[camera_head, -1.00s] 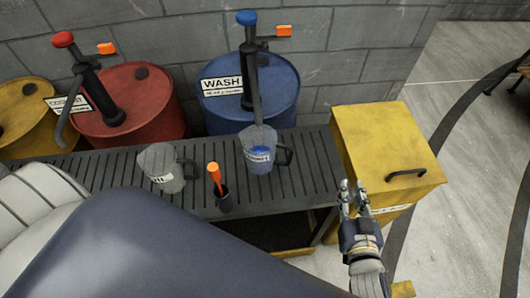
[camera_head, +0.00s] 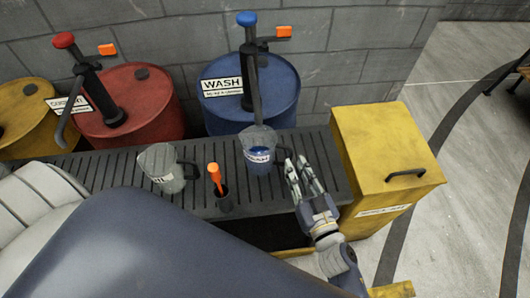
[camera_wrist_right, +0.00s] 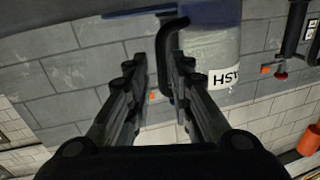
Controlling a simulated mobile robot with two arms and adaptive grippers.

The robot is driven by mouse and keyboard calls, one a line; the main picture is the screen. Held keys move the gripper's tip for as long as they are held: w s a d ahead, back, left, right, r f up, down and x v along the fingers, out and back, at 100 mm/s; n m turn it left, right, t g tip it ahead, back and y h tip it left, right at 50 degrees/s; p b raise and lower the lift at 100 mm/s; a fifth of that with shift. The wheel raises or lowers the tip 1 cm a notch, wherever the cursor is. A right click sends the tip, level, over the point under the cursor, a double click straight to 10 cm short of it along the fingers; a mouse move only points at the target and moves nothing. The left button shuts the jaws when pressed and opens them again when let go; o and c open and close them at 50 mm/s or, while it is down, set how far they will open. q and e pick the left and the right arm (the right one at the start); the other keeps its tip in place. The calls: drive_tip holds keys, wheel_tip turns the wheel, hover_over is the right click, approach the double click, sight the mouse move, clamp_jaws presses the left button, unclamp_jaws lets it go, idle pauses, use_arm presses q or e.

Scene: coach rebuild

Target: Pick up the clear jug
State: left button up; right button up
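A clear jug (camera_head: 259,158) with blue contents and a white label stands on the slatted bench below the blue pump's spout. Its dark handle points right. My right gripper (camera_head: 299,168) is open just right of that handle. In the right wrist view the jug (camera_wrist_right: 212,45) appears upside down, with its handle (camera_wrist_right: 168,50) between the spread fingers (camera_wrist_right: 160,72); I cannot tell whether they touch it. A second see-through jug (camera_head: 163,166), with greyish contents and a label, stands farther left on the bench. My left gripper is not in view.
An orange-handled tool in a dark cup (camera_head: 222,200) stands between the jugs. Behind the slatted bench (camera_head: 110,165) are blue (camera_head: 222,112), red (camera_head: 155,118) and yellow (camera_head: 22,118) drums. A yellow box (camera_head: 375,140) with a handle stands close on the right.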

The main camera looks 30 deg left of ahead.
sight(290, 157)
drive_tip(key=x, duration=0.4)
drive_tip(key=shift+a+f, duration=0.1)
drive_tip(key=shift+a, duration=0.15)
clamp_jaws()
